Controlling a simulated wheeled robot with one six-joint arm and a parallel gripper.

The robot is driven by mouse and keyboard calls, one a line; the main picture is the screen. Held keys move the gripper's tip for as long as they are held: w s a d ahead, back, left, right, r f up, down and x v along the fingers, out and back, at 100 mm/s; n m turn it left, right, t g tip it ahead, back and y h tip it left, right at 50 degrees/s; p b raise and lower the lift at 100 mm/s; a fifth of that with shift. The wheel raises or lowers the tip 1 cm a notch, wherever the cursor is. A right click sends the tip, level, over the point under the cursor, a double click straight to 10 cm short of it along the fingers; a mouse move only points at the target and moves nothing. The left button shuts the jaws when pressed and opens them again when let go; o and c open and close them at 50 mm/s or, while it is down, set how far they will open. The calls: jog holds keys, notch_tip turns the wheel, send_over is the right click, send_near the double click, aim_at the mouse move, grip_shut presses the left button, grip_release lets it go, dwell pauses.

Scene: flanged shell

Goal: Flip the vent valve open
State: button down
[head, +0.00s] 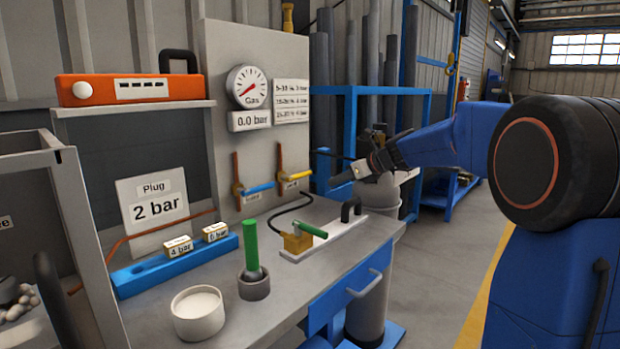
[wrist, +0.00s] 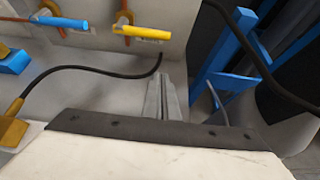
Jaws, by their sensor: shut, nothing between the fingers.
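Two small valves are on the grey panel. One has a blue handle (head: 259,188) and the one right of it has a yellow handle (head: 297,176). Both handles point sideways to the right, across their upright copper pipes. Small labels below them are too small to read, so I cannot tell by name which is the vent valve. The wrist view also shows the blue handle (wrist: 58,22) and the yellow handle (wrist: 142,33) at the top. My gripper (head: 338,181) is shut and empty, right of the yellow handle and apart from it. Its closed fingers (wrist: 164,98) point toward the panel.
A black hose (head: 283,208) runs over the bench to a brass block (head: 297,242). A green cylinder (head: 251,245) and a white bowl (head: 198,311) stand in front. A blue frame (head: 352,94) stands behind my gripper.

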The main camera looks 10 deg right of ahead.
aim_at(296, 175)
jog(key=shift+a, duration=0.1)
jog(key=x, duration=1)
notch_tip(296, 175, up, 2)
jog(key=shift+w+r, duration=0.1)
jog(key=shift+r, duration=0.1)
jog(key=shift+w+a+r, duration=0.15)
jog(key=shift+w+r, duration=0.05)
jog(key=shift+r, duration=0.6)
